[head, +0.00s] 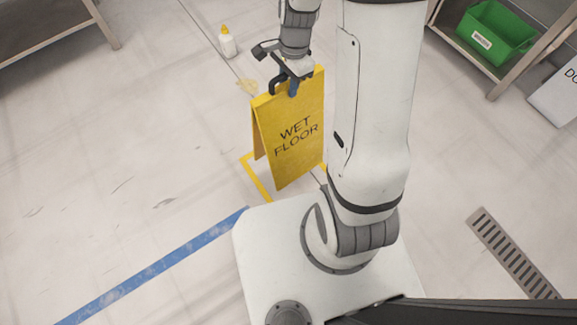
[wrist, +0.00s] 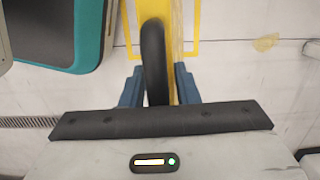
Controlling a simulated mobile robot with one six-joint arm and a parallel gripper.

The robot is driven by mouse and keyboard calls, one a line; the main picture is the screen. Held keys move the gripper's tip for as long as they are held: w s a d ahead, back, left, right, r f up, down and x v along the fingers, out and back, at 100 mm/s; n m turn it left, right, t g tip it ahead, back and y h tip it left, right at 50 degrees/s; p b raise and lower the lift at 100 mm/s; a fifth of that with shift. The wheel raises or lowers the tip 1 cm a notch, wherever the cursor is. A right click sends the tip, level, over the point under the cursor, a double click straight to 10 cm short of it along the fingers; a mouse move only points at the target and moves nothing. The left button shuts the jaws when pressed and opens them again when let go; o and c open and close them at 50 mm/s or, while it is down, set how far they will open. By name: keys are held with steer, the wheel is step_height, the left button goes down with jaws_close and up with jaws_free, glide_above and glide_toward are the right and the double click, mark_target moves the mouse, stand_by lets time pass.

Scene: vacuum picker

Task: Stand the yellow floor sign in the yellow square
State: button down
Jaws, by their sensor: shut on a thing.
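The yellow floor sign (head: 291,130), lettered "WET FLOOR", is upright and folded out like a tent in the head view. My gripper (head: 291,88) is shut on its top edge from above. In the wrist view my gripper (wrist: 160,88) has its blue fingers on both sides of the sign's top (wrist: 176,60) and a black loop beside it. The yellow square (head: 257,178) is a taped outline on the floor, partly hidden by the sign and my arm. The sign is over or within the outline; I cannot tell whether its feet touch the floor. The outline also shows in the wrist view (wrist: 197,30).
A white bottle with a yellow cap (head: 227,42) stands behind, near a yellowish floor stain (head: 247,86). A green bin (head: 494,36) sits on a shelf at the right. A blue floor line (head: 150,270) and a drain grate (head: 512,255) lie nearby. The left floor is clear.

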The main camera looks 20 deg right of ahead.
steer(key=b, duration=0.5)
glide_toward(289, 127)
steer(key=w+f, duration=0.2)
steer(key=f, duration=0.1)
steer(key=w+f, duration=0.1)
steer(key=f, duration=0.1)
steer(key=shift+w+a+f, duration=0.1)
steer(key=shift+w+f, duration=0.1)
steer(key=shift+f, duration=0.15)
steer(key=c, duration=1.1)
jaws_free()
